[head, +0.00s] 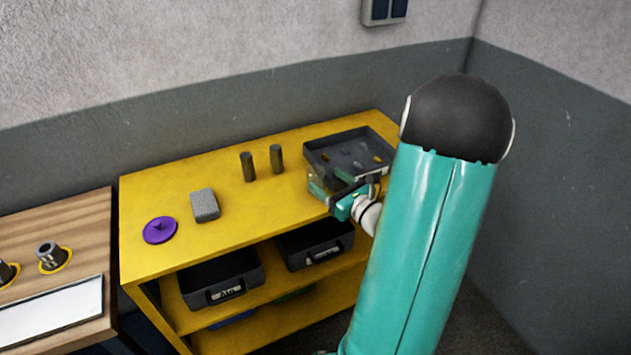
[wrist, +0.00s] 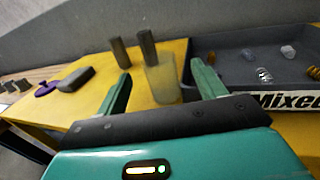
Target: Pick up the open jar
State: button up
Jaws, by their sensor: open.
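The open jar (wrist: 163,82) is a clear, pale yellowish see-through vessel standing on the yellow bench top. In the wrist view it appears between my two fingers, a little beyond the fingertips. I cannot tell whether either finger touches it.
A dark tray (head: 312,150) labelled "Mixed" holds small pieces, close to my right finger. A grey block (head: 205,205) and purple knobbed disc (head: 160,230) lie left. Dark bins (head: 258,283) sit below.

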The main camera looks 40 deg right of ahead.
aim_at(322, 177)
jog(key=w, duration=0.5)
jog(key=shift+w, duration=0.25)
jog(key=shift+c, duration=0.2)
jog(key=c, duration=1)
